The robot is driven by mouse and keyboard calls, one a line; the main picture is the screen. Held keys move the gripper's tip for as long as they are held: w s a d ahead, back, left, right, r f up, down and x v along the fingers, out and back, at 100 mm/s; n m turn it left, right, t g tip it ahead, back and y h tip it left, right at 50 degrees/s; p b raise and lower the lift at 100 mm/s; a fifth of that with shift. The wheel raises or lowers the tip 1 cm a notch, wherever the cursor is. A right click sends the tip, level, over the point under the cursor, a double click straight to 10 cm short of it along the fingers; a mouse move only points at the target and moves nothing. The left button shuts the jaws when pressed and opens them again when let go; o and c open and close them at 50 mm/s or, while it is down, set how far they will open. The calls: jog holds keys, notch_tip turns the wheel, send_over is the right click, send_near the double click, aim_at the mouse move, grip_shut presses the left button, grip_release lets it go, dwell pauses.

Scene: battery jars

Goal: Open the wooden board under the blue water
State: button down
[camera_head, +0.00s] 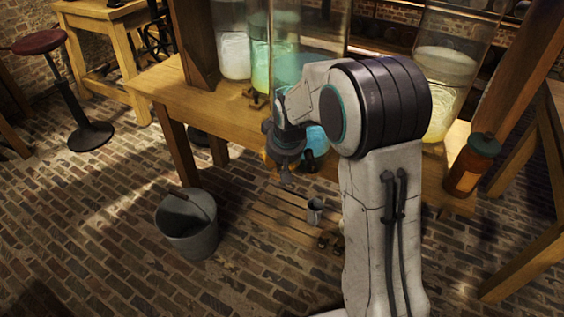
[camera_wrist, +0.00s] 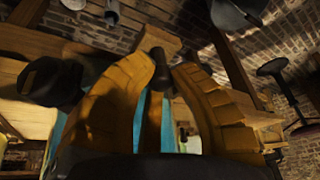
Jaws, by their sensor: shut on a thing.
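The tall glass jar with blue water (camera_head: 300,62) stands at the table's front edge, partly behind my arm. Blue also shows between my fingers in the wrist view (camera_wrist: 181,132). My gripper (camera_head: 270,160) is low in front of this jar, mostly hidden by my wrist. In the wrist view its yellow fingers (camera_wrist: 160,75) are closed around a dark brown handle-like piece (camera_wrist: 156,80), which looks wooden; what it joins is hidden. A dark rounded fitting (camera_head: 309,160) shows below the blue glass.
A metal bucket (camera_head: 190,232) stands on the brick floor at left. A slatted wooden platform (camera_head: 262,215) with a metal mug (camera_head: 315,211) lies below the table (camera_head: 180,92). A stool (camera_head: 90,135) is far left. A brown bottle (camera_head: 470,168) stands at right.

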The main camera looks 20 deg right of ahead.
jog(key=shift+a+r, duration=0.15)
jog(key=shift+a, duration=0.1)
jog(key=c, duration=1.4)
grip_release()
jog(key=shift+o, duration=0.2)
jog(key=v, duration=1.2)
